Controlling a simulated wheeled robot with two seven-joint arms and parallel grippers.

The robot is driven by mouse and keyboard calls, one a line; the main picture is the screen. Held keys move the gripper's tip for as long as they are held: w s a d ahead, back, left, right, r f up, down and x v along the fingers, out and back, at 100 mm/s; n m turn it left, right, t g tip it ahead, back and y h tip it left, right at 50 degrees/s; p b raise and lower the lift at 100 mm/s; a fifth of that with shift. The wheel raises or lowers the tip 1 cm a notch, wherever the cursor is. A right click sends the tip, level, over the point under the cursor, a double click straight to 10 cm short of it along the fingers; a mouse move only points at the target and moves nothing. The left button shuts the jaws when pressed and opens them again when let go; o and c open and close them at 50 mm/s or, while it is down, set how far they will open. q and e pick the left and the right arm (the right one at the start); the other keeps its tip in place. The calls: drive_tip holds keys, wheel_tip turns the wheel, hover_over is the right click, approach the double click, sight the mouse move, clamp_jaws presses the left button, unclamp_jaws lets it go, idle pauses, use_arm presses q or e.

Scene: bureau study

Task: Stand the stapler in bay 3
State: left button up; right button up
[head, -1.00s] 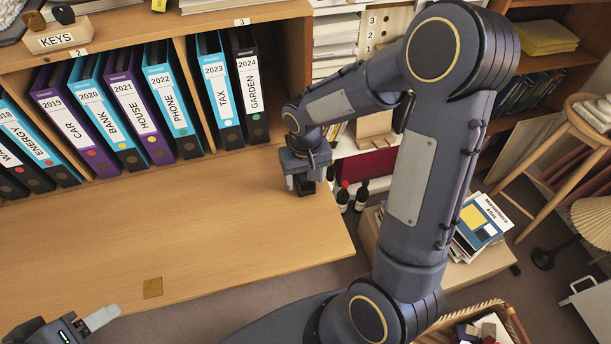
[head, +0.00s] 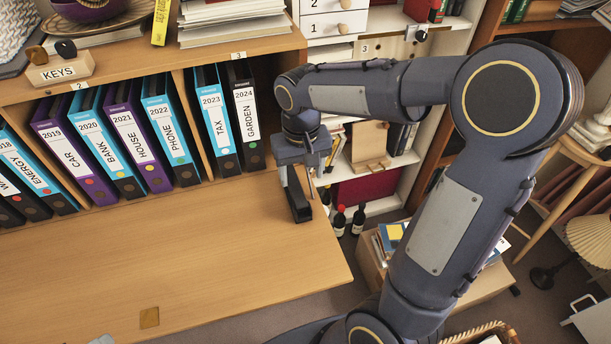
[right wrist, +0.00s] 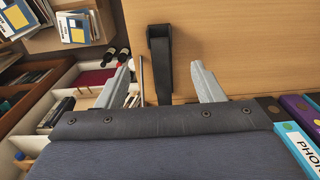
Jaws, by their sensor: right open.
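The black stapler (head: 300,212) is on the desk top near its right edge, partly hidden by my right gripper in the head view. In the right wrist view the stapler (right wrist: 159,50) is long and narrow, between the lines of the two fingers and reaching past their tips. My right gripper (head: 300,188) is above it, with its fingers (right wrist: 163,68) wide apart and not closed on it. Bay 3, under the label 3 (head: 238,55), holds the TAX (head: 217,120) and GARDEN (head: 244,115) binders, with a dark gap to their right. Only a sliver of my left gripper (head: 101,340) shows.
Bay 2 (head: 79,86) is filled with purple and blue binders. The desk (head: 150,250) is largely clear, with a small brass plate (head: 149,317) near its front edge. Dark bottles (head: 348,218) and a shelf stand just beyond its right edge.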

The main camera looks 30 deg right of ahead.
drive_tip(key=s+a+r+t+y, duration=0.1)
drive_tip(key=s+a+t+y, duration=0.1)
drive_tip(key=s, duration=0.6)
drive_tip(key=s+a+r+n+t+y, duration=0.1)
drive_tip(key=s+a+r+t, duration=0.1)
drive_tip(key=s, duration=0.6)
drive_tip(key=shift+s+r+t+y, duration=0.15)
drive_tip(key=shift+s+t+y, duration=0.25)
drive_tip(key=shift+t, duration=0.4)
